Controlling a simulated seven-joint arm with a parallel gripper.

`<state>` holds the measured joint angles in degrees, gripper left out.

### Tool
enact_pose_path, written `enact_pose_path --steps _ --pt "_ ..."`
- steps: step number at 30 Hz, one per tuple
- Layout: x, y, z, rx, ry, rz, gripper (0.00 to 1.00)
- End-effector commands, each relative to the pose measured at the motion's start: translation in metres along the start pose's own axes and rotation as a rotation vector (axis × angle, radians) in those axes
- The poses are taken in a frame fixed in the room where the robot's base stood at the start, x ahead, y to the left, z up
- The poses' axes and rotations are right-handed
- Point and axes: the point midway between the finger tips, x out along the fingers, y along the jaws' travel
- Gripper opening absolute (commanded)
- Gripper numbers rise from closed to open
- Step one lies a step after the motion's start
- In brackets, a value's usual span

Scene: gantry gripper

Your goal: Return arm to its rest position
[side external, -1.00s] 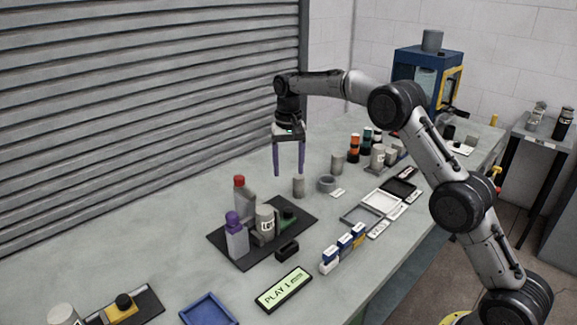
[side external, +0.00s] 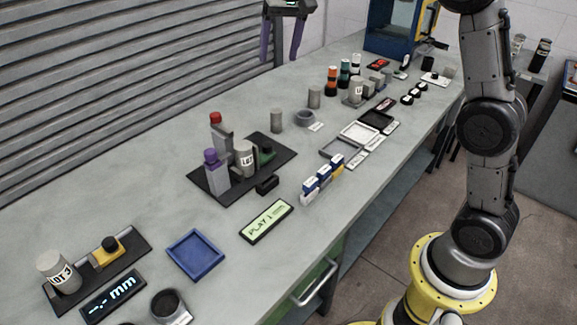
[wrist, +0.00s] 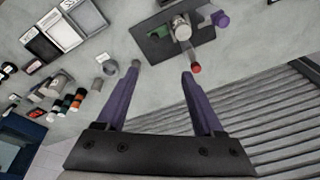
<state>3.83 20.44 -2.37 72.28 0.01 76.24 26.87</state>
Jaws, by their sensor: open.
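My gripper (side external: 283,52) is at the top of the side view, high above the bench (side external: 120,176) near the shutter wall. Its two purple fingers are apart with nothing between them. In the wrist view my gripper (wrist: 158,76) is also open and empty, with the bench surface well below the fingertips. My arm stands upright at the right of the side view, its upper part cut off by the frame.
A blue tray (side external: 195,254) and a display (side external: 266,221) lie nearer. A blue cabinet (side external: 393,36) stands at the back.

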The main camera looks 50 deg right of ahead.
Motion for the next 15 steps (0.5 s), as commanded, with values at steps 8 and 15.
enact_pose_path --steps 8,15 --pt "-0.075 0.034 0.088 -0.094 0.108 -0.058 0.69" --pt "-0.091 0.073 0.173 -0.2 0.186 -0.093 0.69"
